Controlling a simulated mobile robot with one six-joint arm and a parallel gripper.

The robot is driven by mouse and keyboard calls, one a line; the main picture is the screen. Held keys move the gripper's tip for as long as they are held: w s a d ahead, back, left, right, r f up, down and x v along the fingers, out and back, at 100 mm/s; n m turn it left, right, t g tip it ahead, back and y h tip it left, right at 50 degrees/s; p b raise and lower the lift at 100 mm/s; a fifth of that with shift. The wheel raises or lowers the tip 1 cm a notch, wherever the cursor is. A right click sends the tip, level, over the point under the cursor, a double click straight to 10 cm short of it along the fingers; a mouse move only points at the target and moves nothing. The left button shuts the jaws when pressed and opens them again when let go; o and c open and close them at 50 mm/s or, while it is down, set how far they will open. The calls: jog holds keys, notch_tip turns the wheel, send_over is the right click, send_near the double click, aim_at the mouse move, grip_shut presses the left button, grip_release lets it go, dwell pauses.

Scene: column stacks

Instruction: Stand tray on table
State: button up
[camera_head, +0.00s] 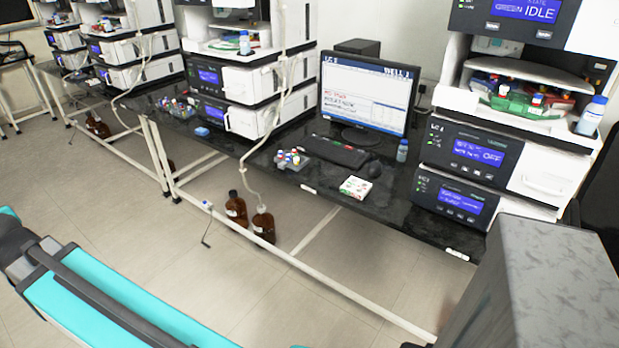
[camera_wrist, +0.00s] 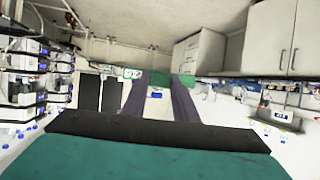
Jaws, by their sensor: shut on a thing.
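My gripper (camera_wrist: 160,82) shows in the wrist view, its two grey fingers reaching away from the camera. It is shut on a small green piece at the fingertips, seemingly the tray (camera_wrist: 160,77). Most of the tray is hidden, and I cannot tell its tilt or contents. The head view shows neither gripper nor held tray. The table (camera_head: 392,212) is a long black bench on white legs, crossing the head view. I cannot make out any contact between the held piece and a surface.
A monitor (camera_head: 364,95), keyboard (camera_head: 337,151), mouse (camera_head: 368,170), vial rack (camera_head: 291,159) and small white box (camera_head: 356,187) occupy the bench between instrument stacks. A bottle (camera_head: 402,150) stands near the right stack (camera_head: 470,150). Brown bottles (camera_head: 236,208) stand on the floor. Some front bench top is bare.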

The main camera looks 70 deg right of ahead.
jog(key=s+d+f+m+g+h+b, duration=0.25)
jog(key=s+d+f, duration=0.2)
jog(key=d, duration=0.85)
jog(key=s+d+f+m+g+h+b, duration=0.1)
jog(key=s+d+f+m+h+b, duration=0.25)
jog(key=d, duration=0.95)
jog(key=s+d+f+m+g+h+b, duration=0.1)
jog(key=s+d+f+m+h, duration=0.4)
jog(key=d, duration=0.8)
jog(key=s+d+f+m+g+b, duration=0.2)
jog(key=s+d+m+g, duration=0.1)
jog(key=s+d, duration=0.5)
jog(key=s+d+f+m+g+h+b, duration=0.1)
jog(key=s+d+f+m+g+b, duration=0.1)
jog(key=s+d+g, duration=0.3)
jog(key=s+d+f+m+g+h+b, duration=0.1)
jog(key=s+d+f+m+g+b, duration=0.2)
jog(key=s+d, duration=1)
jog(key=s+f+m+g, duration=0.1)
jog(key=s+m, duration=0.1)
jog(key=s, duration=0.2)
jog(key=shift+s+g, duration=0.3)
jog(key=shift+g, duration=0.05)
jog(key=shift+d+f, duration=0.1)
jog(key=shift+f, duration=0.05)
